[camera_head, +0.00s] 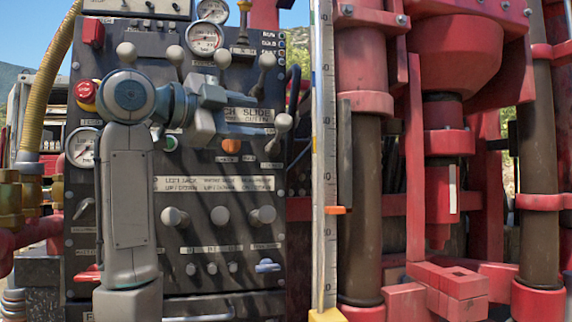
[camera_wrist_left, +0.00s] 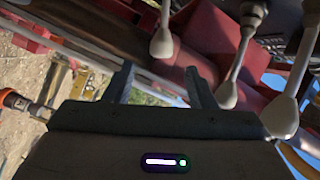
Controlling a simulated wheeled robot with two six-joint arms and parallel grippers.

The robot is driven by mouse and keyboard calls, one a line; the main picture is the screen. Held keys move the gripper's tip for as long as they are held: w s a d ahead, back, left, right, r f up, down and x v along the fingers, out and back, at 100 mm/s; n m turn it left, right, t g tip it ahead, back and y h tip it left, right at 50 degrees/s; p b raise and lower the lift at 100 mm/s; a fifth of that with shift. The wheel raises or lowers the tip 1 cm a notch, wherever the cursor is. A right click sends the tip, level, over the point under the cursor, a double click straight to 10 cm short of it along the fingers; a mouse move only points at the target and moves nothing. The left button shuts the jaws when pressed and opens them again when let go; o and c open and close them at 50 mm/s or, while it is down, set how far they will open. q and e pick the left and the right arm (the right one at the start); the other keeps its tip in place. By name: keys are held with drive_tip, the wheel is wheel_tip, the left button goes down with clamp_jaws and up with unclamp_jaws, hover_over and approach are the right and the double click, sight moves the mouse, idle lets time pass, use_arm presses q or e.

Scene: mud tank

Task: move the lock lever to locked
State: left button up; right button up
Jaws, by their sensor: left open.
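A dark control panel (camera_head: 225,240) carries several levers with pale grey knobs. I cannot tell by its label which one is the lock lever. A knobbed lever (camera_head: 284,122) stands at the panel's right edge, just right of my left gripper (camera_head: 232,98). That gripper is in front of the upper panel, turned to the right, and partly hides labels behind it. In the left wrist view its two fingers (camera_wrist_left: 158,78) are apart with nothing between them. Pale lever knobs (camera_wrist_left: 226,95) show right of the fingers there. My right gripper is not in view.
Upper knobs (camera_head: 175,54) and a gauge (camera_head: 204,38) sit close above my wrist. A red button (camera_head: 86,92) is left of my arm. A blue handle (camera_head: 267,265) is low on the panel. A measuring post (camera_head: 325,160) and red machinery (camera_head: 455,50) stand at the right.

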sight(290, 125)
use_arm(q)
drive_tip(key=shift+w+d+y, duration=0.3)
drive_tip(key=shift+w+d, duration=0.1)
drive_tip(key=shift+w, duration=0.3)
drive_tip(key=x, duration=0.9)
drive_tip(key=shift+p, duration=0.4)
drive_tip(key=shift+w, duration=0.1)
drive_tip(key=shift+c, duration=0.2)
clamp_jaws()
